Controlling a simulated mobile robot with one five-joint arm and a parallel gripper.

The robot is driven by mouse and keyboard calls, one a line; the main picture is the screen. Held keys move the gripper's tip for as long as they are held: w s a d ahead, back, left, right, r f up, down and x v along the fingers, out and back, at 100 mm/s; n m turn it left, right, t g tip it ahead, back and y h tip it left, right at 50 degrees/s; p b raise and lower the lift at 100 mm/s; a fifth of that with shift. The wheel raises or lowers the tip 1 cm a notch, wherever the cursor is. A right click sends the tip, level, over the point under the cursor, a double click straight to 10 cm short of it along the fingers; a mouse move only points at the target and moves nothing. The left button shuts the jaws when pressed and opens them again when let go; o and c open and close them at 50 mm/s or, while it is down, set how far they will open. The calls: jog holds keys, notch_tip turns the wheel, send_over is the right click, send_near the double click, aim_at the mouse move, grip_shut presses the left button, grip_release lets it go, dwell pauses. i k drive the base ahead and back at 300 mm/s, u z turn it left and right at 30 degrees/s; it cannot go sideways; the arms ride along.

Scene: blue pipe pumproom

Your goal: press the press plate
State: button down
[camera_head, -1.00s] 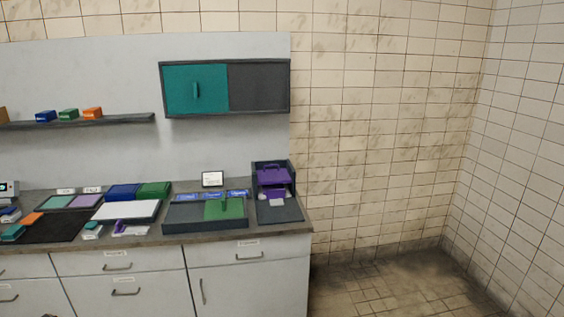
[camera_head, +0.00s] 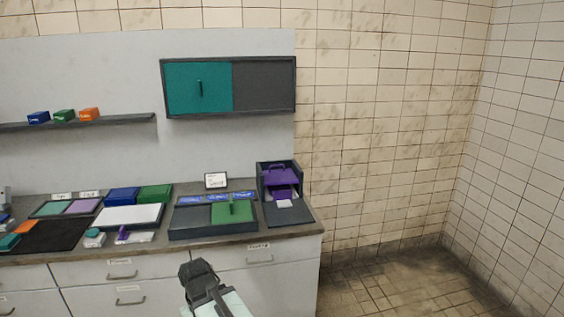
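A dark press-like housing (camera_head: 294,170) stands at the right end of the counter. Inside it is a purple part with a handle (camera_head: 277,174), and below that a flat purple piece (camera_head: 284,191) that looks like the press plate. A small white piece (camera_head: 285,203) lies in front on the dark base (camera_head: 294,215). My gripper (camera_head: 198,270) is at the bottom middle, in front of the drawers and below the counter edge, to the left of the press and apart from it. Its fingers are too small and dark to read.
A dark tray with a green sliding lid (camera_head: 233,212) sits left of the press. A white board (camera_head: 128,216) and blue and green boxes (camera_head: 122,194) lie farther left. A teal-doored cabinet (camera_head: 198,88) hangs above. The floor (camera_head: 390,280) at right is clear.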

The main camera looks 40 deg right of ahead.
aim_at(287, 176)
jog(key=z, duration=0.1)
jog(key=i, duration=0.9)
jog(key=u, duration=0.05)
